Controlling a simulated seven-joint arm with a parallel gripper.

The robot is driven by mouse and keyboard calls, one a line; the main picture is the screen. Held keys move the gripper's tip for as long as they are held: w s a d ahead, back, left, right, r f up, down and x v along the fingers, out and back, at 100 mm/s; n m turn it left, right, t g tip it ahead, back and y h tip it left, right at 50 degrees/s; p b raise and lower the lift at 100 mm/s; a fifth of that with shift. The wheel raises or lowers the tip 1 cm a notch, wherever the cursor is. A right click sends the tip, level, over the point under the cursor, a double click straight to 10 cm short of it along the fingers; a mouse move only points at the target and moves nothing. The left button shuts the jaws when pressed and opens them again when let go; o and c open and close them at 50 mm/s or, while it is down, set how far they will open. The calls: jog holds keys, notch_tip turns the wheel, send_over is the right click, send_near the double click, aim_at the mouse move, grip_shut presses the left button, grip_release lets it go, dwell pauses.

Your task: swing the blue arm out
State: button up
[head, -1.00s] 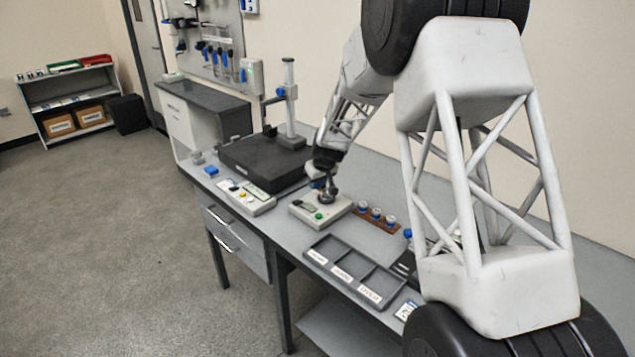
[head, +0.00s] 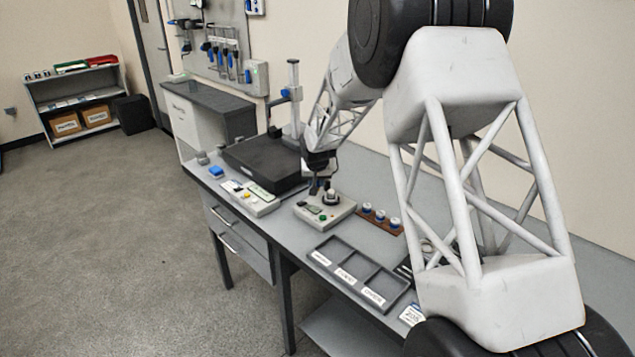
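A blue part (head: 288,94), perhaps the blue arm, sticks out from the upright post (head: 294,110) on the black plate. I cannot tell for sure that this is the arm meant. My gripper (head: 319,187) is dark and small in the head view. It points down just behind and left of the round metal top (head: 331,198) of a small grey device (head: 323,211) with a green button. It is well below and in front of the blue part on the post. Its fingertips are too small to show whether they are open or touch anything.
A black plate (head: 262,166) lies left of my gripper. A panel with buttons (head: 250,196), a brown rack (head: 381,219) with several small pieces and a sectioned grey tray (head: 357,280) stand around the device. Bare bench top (head: 290,232) shows between them.

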jog(key=shift+w+a+m, duration=0.15)
jog(key=shift+m, duration=0.35)
jog(key=o, duration=0.9)
jog(key=shift+c, duration=0.2)
jog(key=shift+r, duration=0.1)
jog(key=v, duration=0.7)
jog(key=shift+a+r, duration=0.15)
jog(key=shift+r, duration=0.2)
